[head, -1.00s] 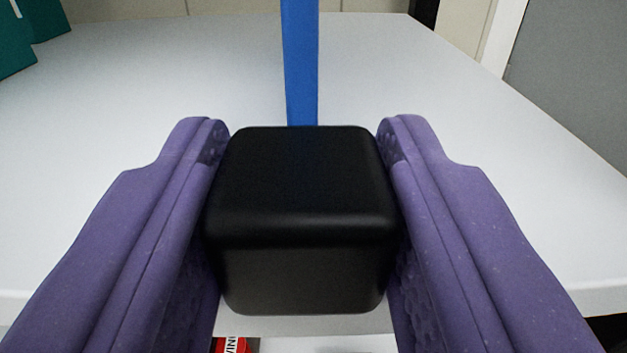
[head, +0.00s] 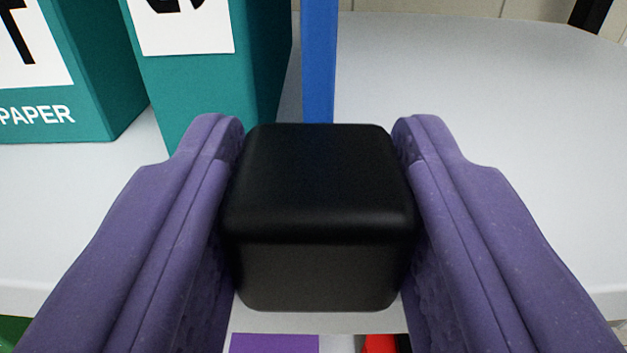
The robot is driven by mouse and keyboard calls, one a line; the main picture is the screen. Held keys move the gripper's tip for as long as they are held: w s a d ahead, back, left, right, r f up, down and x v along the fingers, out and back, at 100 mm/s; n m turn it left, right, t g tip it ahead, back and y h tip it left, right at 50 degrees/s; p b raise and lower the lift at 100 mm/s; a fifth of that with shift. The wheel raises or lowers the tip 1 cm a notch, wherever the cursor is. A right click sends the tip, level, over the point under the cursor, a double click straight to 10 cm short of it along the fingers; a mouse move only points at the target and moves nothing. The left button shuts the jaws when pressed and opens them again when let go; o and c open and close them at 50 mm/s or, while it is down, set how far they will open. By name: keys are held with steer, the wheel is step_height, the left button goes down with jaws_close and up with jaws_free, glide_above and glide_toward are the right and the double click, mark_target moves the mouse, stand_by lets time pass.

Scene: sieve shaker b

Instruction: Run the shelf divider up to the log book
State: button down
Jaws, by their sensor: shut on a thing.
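The shelf divider appears as a narrow upright blue panel (head: 319,60) standing on the white shelf, with a black rounded block (head: 318,185) at its near end. My gripper (head: 318,140) is shut on this black block, one purple finger on each side. Just left of the panel stands a teal box-like item (head: 205,90) with a white label; a narrow strip of shelf shows between them. I cannot tell whether this is the log book, as its label is cut off. The panel's foot is hidden behind the block.
A second teal item (head: 95,85) marked "PAPER" stands farther left. The white shelf (head: 480,120) is bare to the right of the panel. A dark post (head: 592,15) shows at the back right. Purple (head: 275,343) and red (head: 378,344) things show below the shelf edge.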

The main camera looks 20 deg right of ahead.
steer(key=c, duration=0.7)
jaws_free()
steer(key=p+v, duration=0.1)
steer(key=v, duration=0.6)
steer(key=shift+s+a, duration=0.15)
steer(key=shift+s, duration=0.2)
